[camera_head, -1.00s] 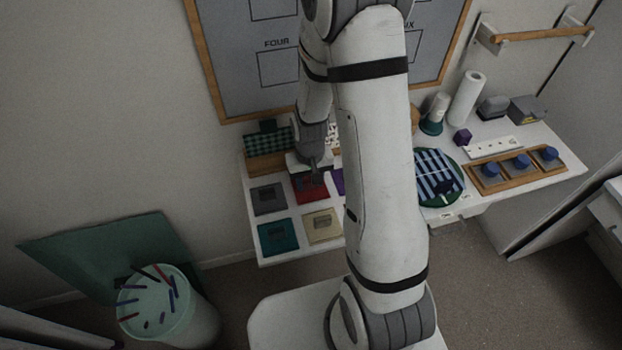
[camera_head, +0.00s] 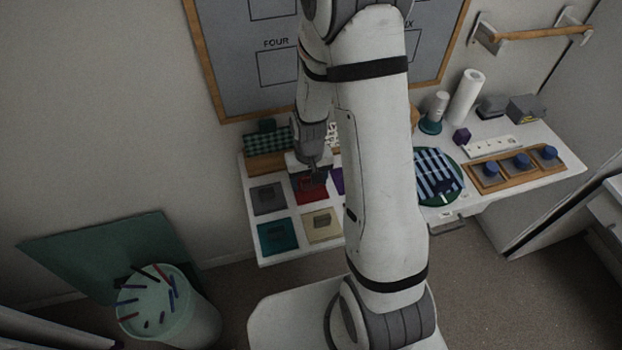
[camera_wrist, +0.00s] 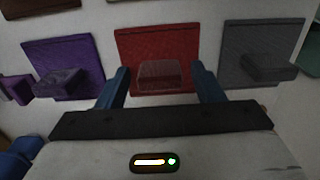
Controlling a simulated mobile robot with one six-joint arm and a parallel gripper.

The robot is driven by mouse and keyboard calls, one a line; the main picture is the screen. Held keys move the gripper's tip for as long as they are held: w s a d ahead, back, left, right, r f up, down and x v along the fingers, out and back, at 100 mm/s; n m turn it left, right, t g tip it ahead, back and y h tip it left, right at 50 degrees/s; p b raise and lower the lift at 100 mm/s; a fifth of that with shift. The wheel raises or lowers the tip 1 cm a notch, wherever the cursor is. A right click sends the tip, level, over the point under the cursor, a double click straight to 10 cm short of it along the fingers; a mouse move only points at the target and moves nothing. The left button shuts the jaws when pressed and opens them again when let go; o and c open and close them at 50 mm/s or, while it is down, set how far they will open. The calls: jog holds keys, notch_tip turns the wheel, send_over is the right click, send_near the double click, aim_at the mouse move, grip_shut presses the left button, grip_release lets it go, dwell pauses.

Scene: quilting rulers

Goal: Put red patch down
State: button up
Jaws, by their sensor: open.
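The red patch (camera_wrist: 180,48) lies flat on the white table, with a red block-like grip (camera_wrist: 160,76) on it. In the wrist view, my gripper (camera_wrist: 166,76) is open, with one blue finger on each side of the red grip and a gap to each. In the head view, my gripper (camera_head: 311,168) is above the red patch (camera_head: 308,190) and hides part of it.
A grey patch (camera_head: 268,198) lies left of the red one and a purple patch (camera_wrist: 52,56) on its other side. Teal (camera_head: 278,237) and cream (camera_head: 322,226) patches lie in front.

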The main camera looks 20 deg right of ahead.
aim_at(309, 179)
notch_tip(309, 179, up, 12)
jog(key=s+r+t, duration=0.3)
jog(key=s+r, duration=1.1)
jog(key=shift+s+d, duration=0.15)
jog(key=shift+d, duration=0.25)
